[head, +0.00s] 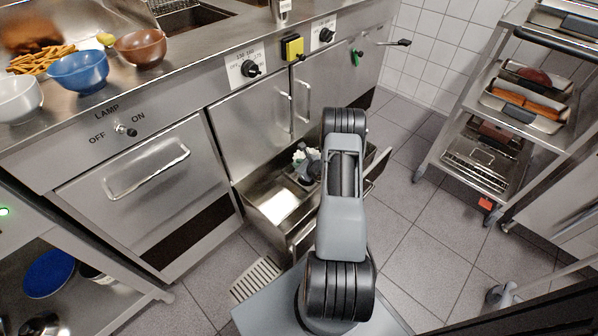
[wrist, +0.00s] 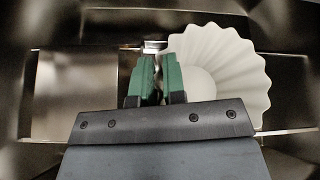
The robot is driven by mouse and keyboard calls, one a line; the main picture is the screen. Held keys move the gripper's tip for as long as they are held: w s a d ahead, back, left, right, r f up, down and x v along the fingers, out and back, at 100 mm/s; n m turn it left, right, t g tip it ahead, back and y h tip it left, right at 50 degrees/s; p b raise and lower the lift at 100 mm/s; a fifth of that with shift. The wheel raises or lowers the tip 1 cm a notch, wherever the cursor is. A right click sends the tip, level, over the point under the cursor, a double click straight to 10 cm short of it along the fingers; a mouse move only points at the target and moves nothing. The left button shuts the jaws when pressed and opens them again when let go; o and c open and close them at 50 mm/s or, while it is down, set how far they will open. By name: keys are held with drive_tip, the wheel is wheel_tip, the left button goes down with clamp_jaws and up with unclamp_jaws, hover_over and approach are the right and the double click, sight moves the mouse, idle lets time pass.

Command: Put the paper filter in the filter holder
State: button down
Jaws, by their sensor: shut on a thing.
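The paper filter (wrist: 235,70) is white, round and fluted, just right of my gripper (wrist: 157,62) in the wrist view. My gripper's green fingers are close together, pinching the filter near its left edge. The right finger covers part of the filter. In the head view my gripper (head: 306,170) is low inside an open steel drawer (head: 250,192), with a little of the white filter (head: 313,153) beside it. My arm hides part of the drawer. I cannot clearly make out a separate filter holder; steel walls surround the filter in the wrist view.
A steel counter with cabinet doors (head: 255,120) stands behind the drawer. Bowls, including a blue bowl (head: 79,72), stand on the counter at left. A steel rack (head: 480,170) with trays stands at right. Tiled floor (head: 410,235) between is clear.

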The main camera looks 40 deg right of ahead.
drive_tip(key=shift+w+d+f, duration=0.1)
drive_tip(key=shift+w+f, duration=0.2)
drive_tip(key=shift+f, duration=0.15)
wheel_tip(320, 180, down, 3)
drive_tip(key=shift+b, duration=0.95)
drive_tip(key=c, duration=1.2)
unclamp_jaws()
drive_tip(key=shift+r, duration=0.1)
drive_tip(key=shift+s+r, duration=0.1)
drive_tip(key=shift+s, duration=0.05)
